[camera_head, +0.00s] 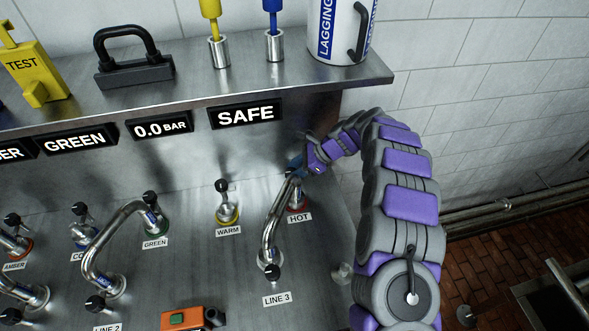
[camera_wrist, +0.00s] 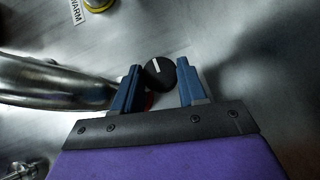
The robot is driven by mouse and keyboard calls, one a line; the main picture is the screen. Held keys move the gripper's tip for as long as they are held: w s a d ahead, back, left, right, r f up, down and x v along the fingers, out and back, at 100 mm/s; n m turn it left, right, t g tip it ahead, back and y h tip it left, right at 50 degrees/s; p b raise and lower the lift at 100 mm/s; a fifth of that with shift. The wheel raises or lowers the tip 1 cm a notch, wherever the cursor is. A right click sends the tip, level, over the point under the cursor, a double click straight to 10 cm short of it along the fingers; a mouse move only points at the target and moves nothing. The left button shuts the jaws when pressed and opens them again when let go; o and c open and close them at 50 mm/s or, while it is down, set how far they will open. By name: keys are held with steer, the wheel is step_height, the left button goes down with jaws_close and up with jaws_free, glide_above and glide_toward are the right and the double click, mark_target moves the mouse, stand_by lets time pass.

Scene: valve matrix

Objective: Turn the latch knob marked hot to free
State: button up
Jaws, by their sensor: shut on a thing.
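The hot latch knob has a red base (camera_head: 298,205) above the HOT label (camera_head: 299,218) on the metal panel. In the head view its top is mostly hidden by my gripper (camera_head: 296,168). In the wrist view the black knob (camera_wrist: 160,73) with a white line on its face sits between the two blue fingers of my gripper (camera_wrist: 158,85). A bit of its red base shows beside the left finger. My gripper is shut on the knob, though a small gap seems to show at the right finger.
The LINE 3 pipe (camera_head: 268,240) runs close to the left of the hot knob. The warm knob (camera_head: 226,212) stands further left. A shelf (camera_head: 300,82) overhangs the panel, with a SAFE display (camera_head: 246,114). An orange box (camera_head: 188,319) lies at the front.

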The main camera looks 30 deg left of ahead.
steer(key=shift+w+d+r, duration=0.1)
steer(key=shift+w, duration=0.1)
steer(key=shift+c, duration=1)
steer(key=shift+w+n+p, duration=0.1)
steer(key=shift+n+p, duration=0.2)
steer(key=shift+p, duration=0.15)
steer(key=shift+w+r+n+g+h+p, duration=0.1)
steer(key=shift+w+n+g+h+p, duration=0.15)
steer(key=shift+n+g+h+p, duration=0.6)
steer(key=shift+s+n+y+p, duration=0.1)
steer(key=shift+n+y+p, duration=0.2)
steer(key=shift+p, duration=0.2)
steer(key=o, duration=0.8)
